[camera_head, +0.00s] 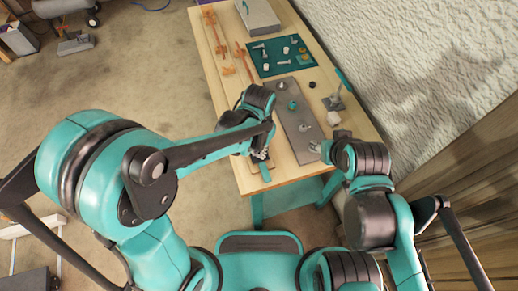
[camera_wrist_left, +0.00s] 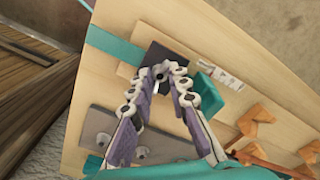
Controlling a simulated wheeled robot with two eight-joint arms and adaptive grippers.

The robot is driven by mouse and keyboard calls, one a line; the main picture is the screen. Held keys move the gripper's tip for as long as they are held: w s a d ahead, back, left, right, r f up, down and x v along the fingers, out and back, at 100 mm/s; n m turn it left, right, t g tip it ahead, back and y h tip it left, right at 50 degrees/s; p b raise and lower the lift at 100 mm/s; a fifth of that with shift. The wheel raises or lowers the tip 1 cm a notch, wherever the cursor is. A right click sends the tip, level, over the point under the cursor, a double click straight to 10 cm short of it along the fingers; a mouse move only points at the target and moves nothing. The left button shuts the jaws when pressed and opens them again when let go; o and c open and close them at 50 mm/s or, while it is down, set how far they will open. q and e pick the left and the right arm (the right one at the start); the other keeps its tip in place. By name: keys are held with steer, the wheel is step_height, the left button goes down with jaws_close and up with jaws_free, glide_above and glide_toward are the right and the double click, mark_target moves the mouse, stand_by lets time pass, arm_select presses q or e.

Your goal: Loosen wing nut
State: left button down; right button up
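A long grey plate (camera_head: 297,122) with small fittings lies on the wooden table (camera_head: 225,75). It also shows in the left wrist view (camera_wrist_left: 115,128), where two silvery fittings (camera_wrist_left: 140,153) sit on it. I cannot make out which is the wing nut. My left gripper (camera_head: 261,156) is over the table's front edge, left of the plate. In the left wrist view its fingertips (camera_wrist_left: 168,70) lean close together in front of a dark block (camera_wrist_left: 166,54); a firm grip cannot be seen. My right gripper (camera_head: 315,147) is near the plate's front right, its fingers too small to read.
A green mat (camera_head: 259,60) with several small parts lies behind the plate. Orange clamps (camera_head: 228,71) lie along the left side, and a grey box (camera_head: 258,16) stands at the back. A stand (camera_head: 335,103) and a pale cylinder (camera_head: 333,118) are at the right.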

mark_target(259, 153)
arm_select(q)
steer(key=shift+n, duration=1.8)
steer(key=c, duration=1.4)
jaws_free()
steer(key=shift+c, duration=0.2)
steer(key=shift+r, duration=0.1)
step_height(259, 153, up, 12)
